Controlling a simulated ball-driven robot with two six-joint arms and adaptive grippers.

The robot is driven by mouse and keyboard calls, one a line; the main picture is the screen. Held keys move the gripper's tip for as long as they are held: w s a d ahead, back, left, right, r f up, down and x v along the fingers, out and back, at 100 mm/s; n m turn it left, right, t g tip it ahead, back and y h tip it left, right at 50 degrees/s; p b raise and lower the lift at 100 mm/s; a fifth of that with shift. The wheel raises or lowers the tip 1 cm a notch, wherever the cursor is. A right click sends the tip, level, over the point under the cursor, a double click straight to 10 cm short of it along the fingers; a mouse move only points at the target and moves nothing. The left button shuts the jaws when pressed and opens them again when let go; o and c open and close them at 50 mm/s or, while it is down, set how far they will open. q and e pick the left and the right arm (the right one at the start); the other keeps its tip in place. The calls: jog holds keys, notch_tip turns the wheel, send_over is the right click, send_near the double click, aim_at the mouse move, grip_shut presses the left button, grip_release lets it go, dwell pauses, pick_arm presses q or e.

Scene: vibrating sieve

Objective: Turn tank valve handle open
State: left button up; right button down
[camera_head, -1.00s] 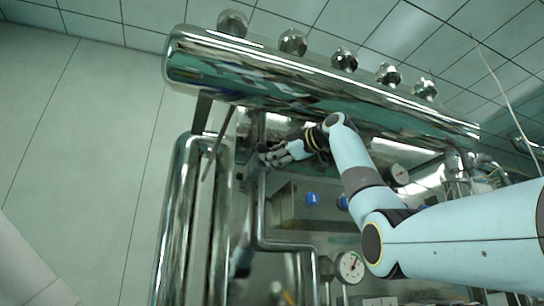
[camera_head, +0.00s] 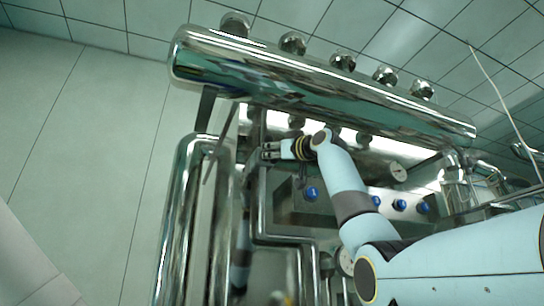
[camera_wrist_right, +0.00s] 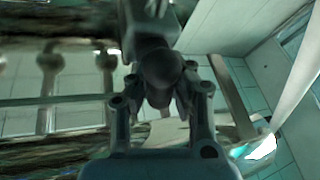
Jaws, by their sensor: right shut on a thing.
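My right gripper (camera_head: 268,151) is at the left end of the steel pipework, just below the big tank. In the right wrist view, its fingers (camera_wrist_right: 160,98) close around a dark, rounded valve handle (camera_wrist_right: 160,66). The handle sits between the fingers, with a darker stem above it. In the head view the handle is small and largely hidden by the fingers. The large shiny horizontal tank (camera_head: 320,85) runs across above my right arm. My left gripper does not show.
Vertical steel pipes (camera_head: 185,215) stand left of the gripper, with a thin dark rod (camera_head: 218,143) slanting close by. Open wall space lies at the far left.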

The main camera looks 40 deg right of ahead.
jog(key=shift+w+a+f+m+t+h+b, duration=0.1)
jog(key=shift+m+t+h+b, duration=0.25)
jog(key=shift+m+h, duration=0.75)
jog(key=shift+a+f+m+t+h+b, duration=0.1)
jog(key=shift+m+t+h+b, duration=0.25)
jog(key=shift+m, duration=1.35)
jog(key=shift+r+m+h, duration=0.1)
jog(key=shift+m+h, duration=0.15)
jog(key=shift+m, duration=0.05)
jog(key=c, duration=1.1)
grip_release()
jog(key=shift+d, duration=0.1)
jog(key=shift+c, duration=0.2)
jog(key=v, duration=1.2)
